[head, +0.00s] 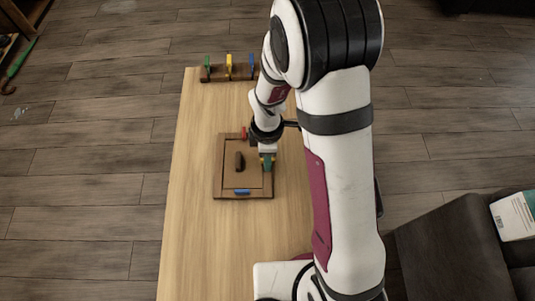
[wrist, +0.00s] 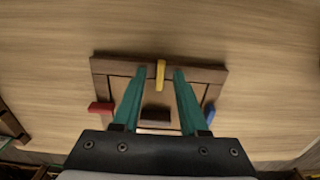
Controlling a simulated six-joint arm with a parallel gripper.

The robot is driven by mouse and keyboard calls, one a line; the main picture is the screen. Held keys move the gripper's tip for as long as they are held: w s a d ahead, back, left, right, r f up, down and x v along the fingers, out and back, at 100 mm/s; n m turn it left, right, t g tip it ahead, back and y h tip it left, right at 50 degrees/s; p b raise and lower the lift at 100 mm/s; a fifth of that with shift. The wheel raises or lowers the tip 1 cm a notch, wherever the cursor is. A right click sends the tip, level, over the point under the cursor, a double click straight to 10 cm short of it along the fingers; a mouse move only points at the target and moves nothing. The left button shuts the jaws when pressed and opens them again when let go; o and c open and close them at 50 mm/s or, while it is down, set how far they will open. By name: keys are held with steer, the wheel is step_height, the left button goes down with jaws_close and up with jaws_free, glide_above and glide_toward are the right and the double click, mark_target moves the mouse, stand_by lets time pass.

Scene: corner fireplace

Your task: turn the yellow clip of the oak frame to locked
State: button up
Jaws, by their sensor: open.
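The oak frame (head: 218,182) lies flat on the table, with a dark knob on its inner panel. In the wrist view the yellow clip (wrist: 160,75) sits on the far rim of the frame (wrist: 107,66), its length pointing across that rim. My gripper (wrist: 164,72) is open, its teal fingers on either side of the yellow clip with a visible gap to each. In the head view my gripper (head: 267,163) is over the right edge of the frame and mostly hides the yellow clip.
The frame also carries a red clip (wrist: 101,108) and a blue clip (wrist: 210,112). A wooden rack (head: 229,73) with green, yellow and blue pieces stands at the table's far end. The wooden table (head: 195,240) is bare elsewhere. A dark sofa (head: 445,250) is at right.

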step_height(320, 180, up, 16)
stand_by(0.4)
steer(key=shift+f, duration=0.15)
steer(key=s+d+r+m+y, duration=0.1)
steer(key=s+d+r+m, duration=0.1)
steer(key=s+m, duration=0.7)
steer(key=s+d+r+m, duration=0.1)
steer(key=s+d+m, duration=0.2)
steer(key=s+m, duration=0.7)
steer(key=m, duration=0.4)
steer(key=shift+r+y, duration=0.4)
steer(key=shift+o, duration=0.3)
